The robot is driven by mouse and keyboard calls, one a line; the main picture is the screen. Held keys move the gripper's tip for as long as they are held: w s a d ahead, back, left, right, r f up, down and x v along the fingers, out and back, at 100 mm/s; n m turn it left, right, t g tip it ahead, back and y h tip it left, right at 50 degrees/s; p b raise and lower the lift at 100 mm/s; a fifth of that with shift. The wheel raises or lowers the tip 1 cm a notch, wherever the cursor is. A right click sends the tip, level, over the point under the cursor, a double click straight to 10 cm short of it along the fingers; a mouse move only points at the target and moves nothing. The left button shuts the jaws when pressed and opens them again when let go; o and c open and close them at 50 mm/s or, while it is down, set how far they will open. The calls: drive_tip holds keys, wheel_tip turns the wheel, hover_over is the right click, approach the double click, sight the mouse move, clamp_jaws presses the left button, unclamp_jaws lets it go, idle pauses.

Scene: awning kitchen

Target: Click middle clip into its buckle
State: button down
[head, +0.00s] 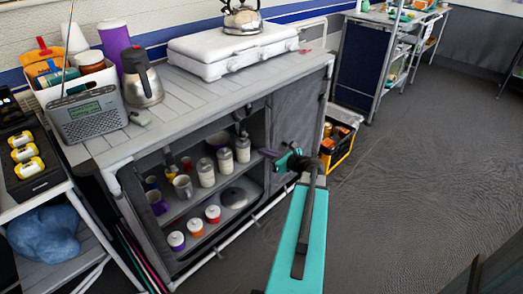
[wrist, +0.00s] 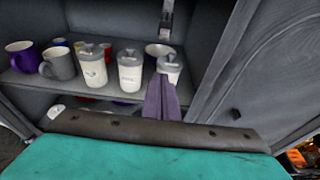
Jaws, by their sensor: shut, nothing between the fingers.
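A narrow grey strap with a clip-like end (wrist: 167,14) hangs at the top of the cupboard opening in the wrist view, just beyond and above my fingertips. A small dark hanging piece, possibly the same strap, shows in the head view (head: 243,127). I cannot make out which part is the middle clip and which is its buckle, or whether they are joined. My gripper (wrist: 160,84) has its purple fingers together and empty, pointing into the cupboard. In the head view my gripper (head: 266,153) is at the right side of the opening, apart from the strap.
Lidded white jars (wrist: 130,70) and mugs (wrist: 58,63) stand on the cupboard shelf, close to my fingers. A grey door panel (head: 293,118) is right of the opening. A stove (head: 232,48) and radio (head: 88,115) sit on top. An orange-black crate (head: 340,140) stands right; floor there is clear.

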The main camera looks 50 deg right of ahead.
drive_tip(key=a+b+x, duration=0.1)
drive_tip(key=b+x, duration=0.1)
drive_tip(key=x, duration=0.7)
drive_tip(key=shift+s+d+r, duration=0.1)
drive_tip(key=shift+d+r, duration=0.15)
drive_tip(key=shift+r, duration=0.75)
drive_tip(key=shift+d+r, duration=0.25)
drive_tip(key=shift+r, duration=0.7)
drive_tip(key=shift+r, duration=0.15)
drive_tip(key=s+r+p, duration=0.5)
drive_tip(key=r+p, duration=0.3)
drive_tip(key=r, duration=0.1)
drive_tip(key=shift+p, duration=0.4)
drive_tip(key=shift+s+a+r, duration=0.1)
drive_tip(key=shift+a, duration=0.05)
